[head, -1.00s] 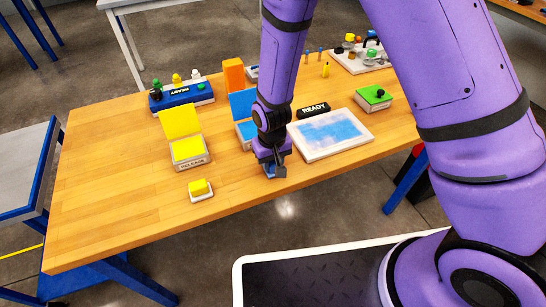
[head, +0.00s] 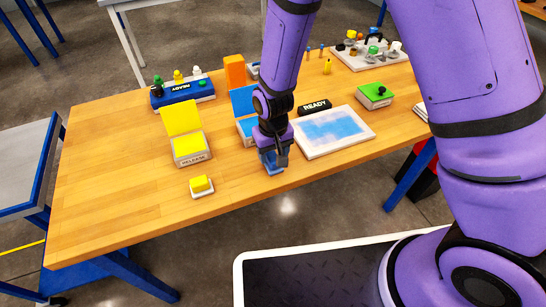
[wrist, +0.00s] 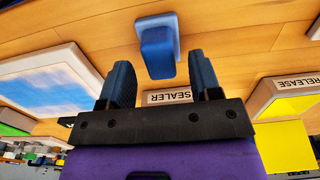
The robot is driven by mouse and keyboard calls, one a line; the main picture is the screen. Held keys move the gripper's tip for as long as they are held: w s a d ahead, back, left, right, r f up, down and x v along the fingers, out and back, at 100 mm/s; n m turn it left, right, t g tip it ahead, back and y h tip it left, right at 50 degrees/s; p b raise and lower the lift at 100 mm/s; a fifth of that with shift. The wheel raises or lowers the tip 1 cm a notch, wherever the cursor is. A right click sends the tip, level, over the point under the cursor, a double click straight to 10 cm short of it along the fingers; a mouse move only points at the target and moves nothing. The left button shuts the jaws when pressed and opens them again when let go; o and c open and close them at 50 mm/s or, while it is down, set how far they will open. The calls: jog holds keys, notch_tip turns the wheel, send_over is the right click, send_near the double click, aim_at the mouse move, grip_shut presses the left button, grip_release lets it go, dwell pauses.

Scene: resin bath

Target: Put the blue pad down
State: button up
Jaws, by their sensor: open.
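The blue pad (head: 273,168) rests on its small pale base near the front edge of the wooden table (head: 110,215). In the wrist view the blue pad (wrist: 157,52) stands on the pale blue base (wrist: 176,22), just beyond the fingertips. My gripper (head: 275,154) is right above the pad in the head view and hides part of it. In the wrist view my gripper (wrist: 160,84) is open, with one finger to each side of the pad in the picture and nothing held.
A yellow pad (head: 201,184) sits on a similar base to the left. The open yellow release box (head: 190,148) and the blue sealer box (head: 246,128) stand behind. A white tray with blue content (head: 333,145) lies to the right. The table's left part is clear.

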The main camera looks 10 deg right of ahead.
notch_tip(320, 180, up, 9)
jog(key=shift+r, duration=0.15)
jog(key=shift+r, duration=0.1)
notch_tip(320, 180, up, 9)
send_over(273, 156)
jog(key=d, duration=0.5)
jog(key=s+d+r+m+t+y, duration=0.1)
jog(key=s+d+r+t, duration=0.15)
jog(key=d+r, duration=0.65)
jog(key=s+d+r+m+t, duration=0.1)
jog(key=s+d+r, duration=0.4)
jog(key=s, duration=0.3)
jog(key=s+d+r+m+t+h, duration=0.1)
jog(key=s+d+r, duration=0.4)
jog(key=s, duration=0.3)
jog(key=shift+s+d+r+t, duration=0.15)
jog(key=shift+d+r+t, duration=0.2)
jog(key=shift+r, duration=0.35)
